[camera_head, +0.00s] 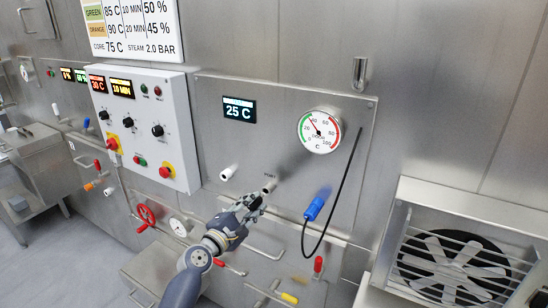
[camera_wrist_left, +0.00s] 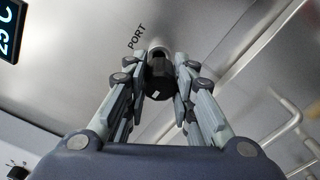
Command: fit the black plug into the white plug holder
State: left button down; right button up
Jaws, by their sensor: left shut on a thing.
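My left gripper (camera_head: 256,201) is in front of the steel panel, just below the PORT label and its short pale port (camera_head: 269,186). In the left wrist view the fingers (camera_wrist_left: 160,80) are shut on the black plug (camera_wrist_left: 159,84). The plug lies in line with the pale port (camera_wrist_left: 157,52) behind it; I cannot tell whether it is seated in it or just in front. In the head view the plug is mostly hidden by the fingers. A white cylindrical holder (camera_head: 228,173) sticks out of the panel to the left of the gripper, empty as far as I see.
A blue plug (camera_head: 318,204) on a black cord hangs right of the gripper. A round gauge (camera_head: 320,131) and a 25 C display (camera_head: 239,110) are above. A white control box (camera_head: 146,125) stands out at the left. A fan unit (camera_head: 455,262) is at lower right.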

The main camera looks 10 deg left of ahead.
pick_arm(q)
jog(key=shift+p+v, duration=0.5)
jog(key=shift+v, duration=1.15)
jog(key=shift+w, duration=0.1)
